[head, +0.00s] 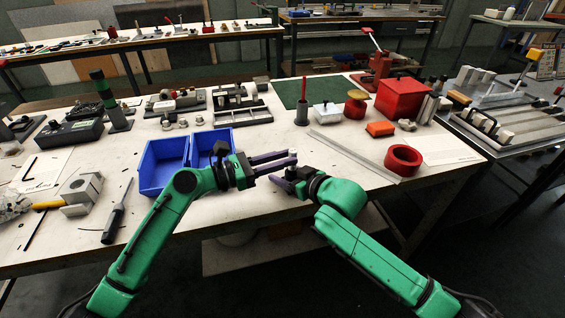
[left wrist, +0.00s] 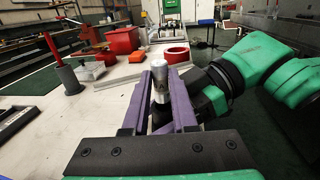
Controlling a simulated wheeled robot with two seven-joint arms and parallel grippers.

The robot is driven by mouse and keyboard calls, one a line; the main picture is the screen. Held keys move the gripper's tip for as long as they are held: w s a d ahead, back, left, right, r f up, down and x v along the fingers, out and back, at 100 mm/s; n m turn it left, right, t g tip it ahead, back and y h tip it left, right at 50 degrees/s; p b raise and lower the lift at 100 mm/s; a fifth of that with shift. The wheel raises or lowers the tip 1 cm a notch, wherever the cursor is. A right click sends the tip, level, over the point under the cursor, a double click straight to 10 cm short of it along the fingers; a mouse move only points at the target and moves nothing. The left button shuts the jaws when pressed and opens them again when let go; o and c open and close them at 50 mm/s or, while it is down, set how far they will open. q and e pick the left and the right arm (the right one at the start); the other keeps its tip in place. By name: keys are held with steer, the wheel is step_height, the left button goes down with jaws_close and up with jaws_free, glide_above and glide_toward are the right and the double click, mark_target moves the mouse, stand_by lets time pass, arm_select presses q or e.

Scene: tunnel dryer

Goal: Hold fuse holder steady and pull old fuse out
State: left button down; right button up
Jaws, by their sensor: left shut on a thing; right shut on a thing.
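My left gripper (head: 292,158) is over the front edge of the table, with its purple fingers pointing right. In the left wrist view its fingers (left wrist: 162,78) are shut on a short silver cylinder (left wrist: 160,61) whose top stands out above the tips. I cannot tell whether this cylinder is the old fuse or the fuse holder. My right gripper (head: 275,178) is close below and in front of the left one, pointing left, and is shut. What it holds is hidden by fingers and too small to make out. The two grippers nearly meet.
Blue bins (head: 163,166) stand just left of the grippers. A screwdriver (head: 114,212) and a metal block (head: 82,190) lie farther left. A red ring (head: 404,160), an orange block (head: 380,129) and a red box (head: 404,98) are to the right. The table between bins and ring is mostly clear.

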steer(key=shift+f, duration=0.15)
arm_select(q)
step_height(320, 180, up, 4)
stand_by(0.6)
stand_by(1.5)
